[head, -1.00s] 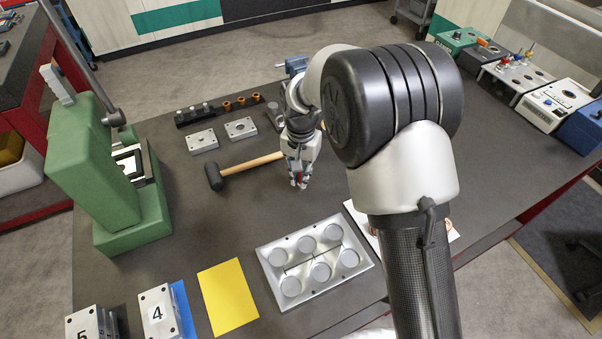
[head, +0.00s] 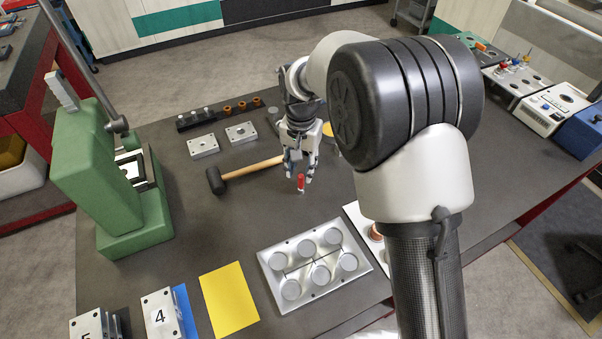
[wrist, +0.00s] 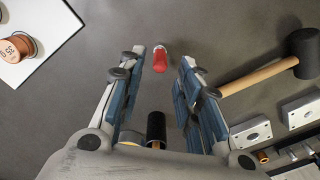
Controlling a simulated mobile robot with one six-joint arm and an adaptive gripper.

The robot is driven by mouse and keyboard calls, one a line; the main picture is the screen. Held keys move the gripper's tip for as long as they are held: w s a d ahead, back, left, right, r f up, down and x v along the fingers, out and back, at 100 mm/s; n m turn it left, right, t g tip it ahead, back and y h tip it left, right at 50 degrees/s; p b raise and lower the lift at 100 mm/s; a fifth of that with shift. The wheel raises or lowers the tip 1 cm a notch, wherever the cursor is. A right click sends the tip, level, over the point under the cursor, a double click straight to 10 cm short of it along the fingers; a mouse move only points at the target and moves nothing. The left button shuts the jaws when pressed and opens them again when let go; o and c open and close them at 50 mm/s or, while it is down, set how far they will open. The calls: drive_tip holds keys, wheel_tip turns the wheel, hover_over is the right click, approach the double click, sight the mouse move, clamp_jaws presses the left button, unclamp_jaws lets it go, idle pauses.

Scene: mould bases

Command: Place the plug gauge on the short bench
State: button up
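A small red piece with a pale tip, which looks like the plug gauge (head: 300,184), is on the big dark bench just beyond my fingertips. In the wrist view the plug gauge (wrist: 160,62) shows between the fingertips with a gap on each side. I cannot tell whether it lies or stands. My gripper (head: 300,172) points down over the bench, to the right of the hammer handle. In the wrist view my gripper (wrist: 164,60) has its fingers wide apart. A second dark bench (head: 32,65) with a red frame is at the far left; it may be the short bench.
A black-headed hammer (head: 216,180) lies left of my gripper. A green press (head: 125,185) stands at the left. A grey tray (head: 313,263) with round discs and a yellow sheet (head: 228,300) are in front. Two small plates (head: 202,146) lie behind the hammer. Bare bench surrounds the plug gauge.

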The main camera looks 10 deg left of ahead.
sight(301, 176)
wheel_tip(301, 176, up, 7)
drive_tip(key=p, duration=0.1)
drive_tip(key=s+d+r+t, duration=0.2)
drive_tip(key=s+d+r, duration=0.7)
drive_tip(key=d+r, duration=0.5)
drive_tip(key=s+d+t, duration=0.1)
drive_tip(key=s+d, duration=0.4)
drive_tip(key=s, duration=0.3)
drive_tip(key=s+d+n+t, duration=0.1)
drive_tip(key=s+d, duration=0.4)
drive_tip(key=s, duration=0.4)
drive_tip(key=shift+s+d+f+n+t, duration=0.25)
drive_tip(key=shift+d+f+n+t, duration=0.1)
drive_tip(key=shift+f, duration=0.1)
